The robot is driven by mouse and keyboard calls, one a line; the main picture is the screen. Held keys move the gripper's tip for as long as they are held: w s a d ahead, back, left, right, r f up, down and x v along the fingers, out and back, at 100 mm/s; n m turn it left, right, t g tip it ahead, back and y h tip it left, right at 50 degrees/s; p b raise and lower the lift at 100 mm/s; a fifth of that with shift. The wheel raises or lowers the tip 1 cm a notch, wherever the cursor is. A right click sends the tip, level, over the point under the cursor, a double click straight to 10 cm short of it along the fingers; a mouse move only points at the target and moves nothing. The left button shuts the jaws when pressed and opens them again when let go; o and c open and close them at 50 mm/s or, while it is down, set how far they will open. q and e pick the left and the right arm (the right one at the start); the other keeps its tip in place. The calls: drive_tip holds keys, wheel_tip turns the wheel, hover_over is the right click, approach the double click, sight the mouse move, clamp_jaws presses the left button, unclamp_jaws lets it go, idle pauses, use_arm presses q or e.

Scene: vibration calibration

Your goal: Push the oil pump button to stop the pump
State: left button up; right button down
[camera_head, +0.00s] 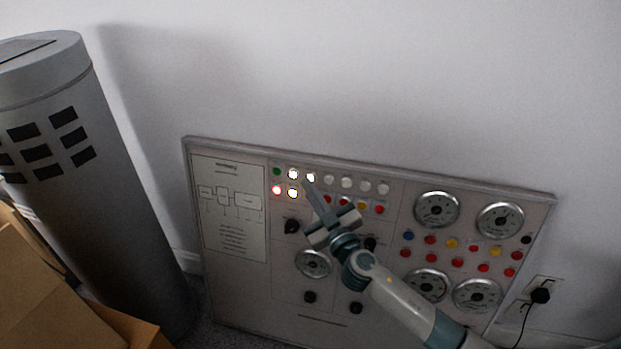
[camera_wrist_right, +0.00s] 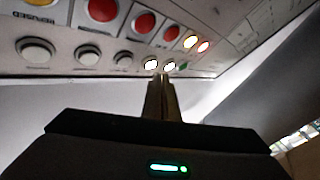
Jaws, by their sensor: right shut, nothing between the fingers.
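A control panel (camera_head: 335,318) leans against the wall, with rows of round buttons at its upper middle. Two white buttons in the upper row (camera_head: 293,174) are lit. Below them, a red button (camera_head: 277,190) and a yellowish-white one (camera_head: 293,193) glow. I cannot read which button is the oil pump's. My right gripper (camera_head: 308,182) is shut and empty, its tips just below the right lit white button (camera_head: 311,177). In the right wrist view the closed fingers (camera_wrist_right: 160,78) point at that lit button (camera_wrist_right: 151,64); contact cannot be told. My left gripper is out of view.
Round gauges (camera_head: 437,209) and more coloured buttons fill the panel's right side. A grey cylinder (camera_head: 110,190) stands at the left beside cardboard boxes (camera_head: 35,290). A black plug (camera_head: 541,295) with a cord is at the right. The wall above the panel is clear.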

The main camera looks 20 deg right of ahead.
drive_tip(key=shift+w+d+f+b, duration=0.15)
drive_tip(key=shift+w+d+b, duration=0.3)
drive_tip(key=shift+w, duration=0.2)
idle(0.9)
idle(0.4)
drive_tip(key=shift+s+a, duration=0.45)
drive_tip(key=shift+s, duration=0.2)
drive_tip(key=shift+p, duration=0.3)
drive_tip(key=shift+s+a+r+p, duration=0.2)
drive_tip(key=shift+s+a, duration=0.25)
drive_tip(key=shift+s, duration=0.25)
drive_tip(key=shift+s+a+r+p, duration=0.25)
drive_tip(key=shift+s+a, duration=0.2)
drive_tip(key=shift+s, duration=0.2)
drive_tip(key=shift+s+a+r+p, duration=0.2)
drive_tip(key=shift+s+a, duration=0.25)
drive_tip(key=shift+s, duration=0.25)
